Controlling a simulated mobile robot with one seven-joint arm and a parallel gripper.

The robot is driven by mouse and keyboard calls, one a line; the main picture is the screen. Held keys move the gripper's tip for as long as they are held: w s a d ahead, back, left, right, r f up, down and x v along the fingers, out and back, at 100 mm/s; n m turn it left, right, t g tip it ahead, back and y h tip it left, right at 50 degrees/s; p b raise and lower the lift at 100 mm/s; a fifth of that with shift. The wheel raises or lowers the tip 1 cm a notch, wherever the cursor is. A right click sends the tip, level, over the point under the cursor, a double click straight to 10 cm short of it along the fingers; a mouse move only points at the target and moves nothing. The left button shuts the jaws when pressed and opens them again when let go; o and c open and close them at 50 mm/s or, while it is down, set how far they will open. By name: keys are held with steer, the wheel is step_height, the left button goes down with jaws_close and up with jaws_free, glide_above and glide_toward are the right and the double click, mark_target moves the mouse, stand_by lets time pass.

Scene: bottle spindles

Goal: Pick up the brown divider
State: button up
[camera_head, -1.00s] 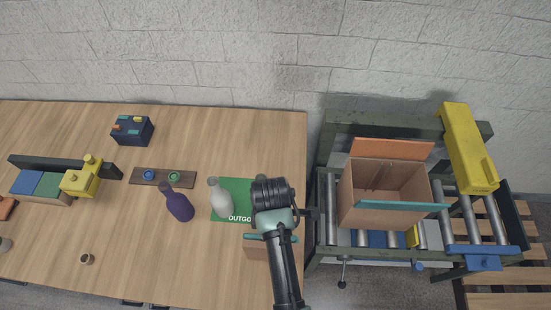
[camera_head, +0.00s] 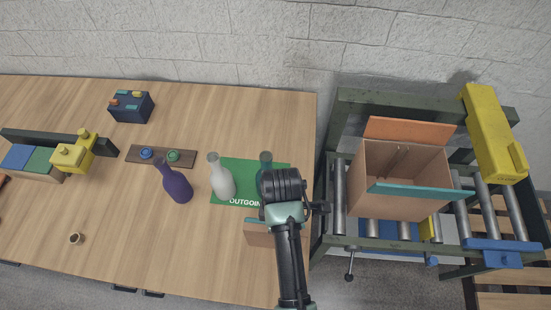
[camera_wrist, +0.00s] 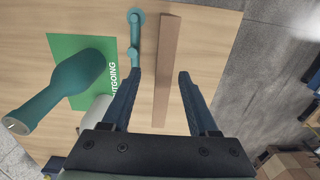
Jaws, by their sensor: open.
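The brown divider (camera_wrist: 168,72) shows in the wrist view as a long, narrow brown strip between my two fingers. A teal bent bar (camera_wrist: 136,38) runs close along its left side. My gripper (camera_wrist: 160,76) is open, with one finger on each side of the strip; I cannot tell how far above it the tips are. In the head view, a brown panel with a teal top edge, which looks like the divider (camera_head: 260,233), stands at the table's right end. My arm and gripper hide its right part.
A green mat (camera_head: 232,186) carries a white bottle (camera_head: 221,178) and a teal bottle (camera_head: 265,162) close to my arm. A purple bottle (camera_head: 176,183) stands left of it. An open carton (camera_head: 400,190) sits on a roller conveyor (camera_head: 340,195) to the right. The table's front is mostly clear.

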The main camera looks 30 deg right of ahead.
mark_target(257, 235)
steer(key=f, duration=0.2)
steer(key=a+f+p, duration=0.1)
steer(key=f, duration=0.2)
steer(key=shift+f, duration=0.15)
steer(key=shift+c, duration=0.3)
jaws_close()
